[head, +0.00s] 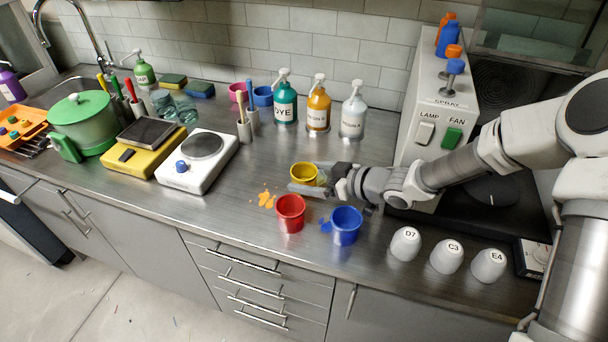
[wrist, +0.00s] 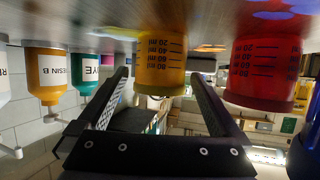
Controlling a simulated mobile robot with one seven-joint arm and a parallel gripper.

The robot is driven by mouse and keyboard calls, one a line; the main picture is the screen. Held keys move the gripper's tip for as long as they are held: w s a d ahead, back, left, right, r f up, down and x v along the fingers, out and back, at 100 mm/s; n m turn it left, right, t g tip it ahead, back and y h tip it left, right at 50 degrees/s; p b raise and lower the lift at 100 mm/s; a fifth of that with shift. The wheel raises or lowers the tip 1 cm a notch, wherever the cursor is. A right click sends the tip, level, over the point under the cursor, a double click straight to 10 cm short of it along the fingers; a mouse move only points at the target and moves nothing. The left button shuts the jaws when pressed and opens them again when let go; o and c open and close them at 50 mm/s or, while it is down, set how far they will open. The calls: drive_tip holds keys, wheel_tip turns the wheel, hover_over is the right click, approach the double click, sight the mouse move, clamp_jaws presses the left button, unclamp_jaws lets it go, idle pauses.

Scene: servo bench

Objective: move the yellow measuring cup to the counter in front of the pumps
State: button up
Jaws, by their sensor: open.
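The yellow measuring cup (head: 303,172) stands on the steel counter (head: 240,205), in front of the pump bottles and behind the red cup. My gripper (head: 308,182) reaches it from the right, with one finger showing along the cup's near side. In the wrist view, which is upside down, the yellow cup (wrist: 160,62) shows between the two open fingers; I cannot tell whether they touch it. The pumps stand by the back wall: a teal DYE bottle (head: 285,103), an orange bottle (head: 318,112) and a white bottle (head: 353,118).
A red cup (head: 290,214) and a blue cup (head: 346,226) stand near the front edge, close to my gripper. Orange splashes (head: 266,200) lie left of the yellow cup.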

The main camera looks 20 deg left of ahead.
drive_tip(key=v, duration=0.5)
drive_tip(key=shift+s+d+p, duration=0.1)
drive_tip(key=shift+d+p, duration=0.2)
drive_tip(key=shift+d, duration=0.05)
drive_tip(key=shift+r, duration=0.1)
